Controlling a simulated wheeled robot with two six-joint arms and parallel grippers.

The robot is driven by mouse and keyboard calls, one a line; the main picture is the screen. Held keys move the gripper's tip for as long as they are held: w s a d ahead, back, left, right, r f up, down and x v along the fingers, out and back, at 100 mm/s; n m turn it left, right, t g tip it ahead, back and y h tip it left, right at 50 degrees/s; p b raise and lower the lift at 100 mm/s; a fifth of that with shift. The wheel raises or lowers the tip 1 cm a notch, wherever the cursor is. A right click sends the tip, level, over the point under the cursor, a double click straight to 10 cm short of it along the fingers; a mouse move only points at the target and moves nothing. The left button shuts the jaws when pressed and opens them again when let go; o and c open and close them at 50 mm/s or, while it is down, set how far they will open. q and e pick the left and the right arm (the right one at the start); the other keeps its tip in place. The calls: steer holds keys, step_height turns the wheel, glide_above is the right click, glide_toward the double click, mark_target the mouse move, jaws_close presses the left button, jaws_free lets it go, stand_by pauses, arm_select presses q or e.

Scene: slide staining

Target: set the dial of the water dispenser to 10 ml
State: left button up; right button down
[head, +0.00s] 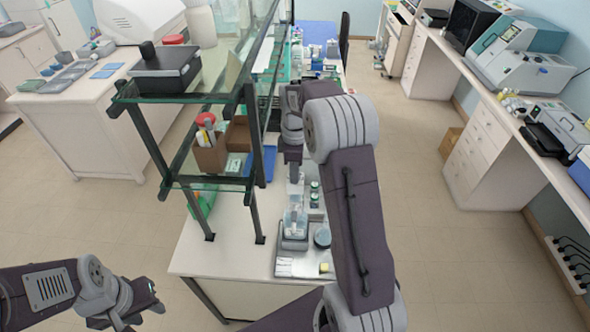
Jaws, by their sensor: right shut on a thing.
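The water dispenser (295,222) looks like a clear bottle with a pale upper part, standing upright on a small grey base near the front of the bench. My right arm reaches over the bench, and my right gripper (294,168) points down at the top of the dispenser. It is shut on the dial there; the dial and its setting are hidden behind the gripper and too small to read. My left gripper (152,297) hangs at the lower left, away from the bench, with its fingers too small to judge.
A glass shelf frame (250,195) stands left of the dispenser, with a brown box (210,155) on its lower shelf. Small bottles and a round blue-grey dish (322,236) stand close to the right of the dispenser. Open floor lies right of the bench (215,250).

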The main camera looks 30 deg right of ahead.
stand_by(0.4)
steer(key=c, duration=1.1)
jaws_free()
steer(key=shift+r, duration=0.15)
step_height(320, 180, up, 9)
steer(key=shift+f+b, duration=0.1)
steer(key=shift+b, duration=0.95)
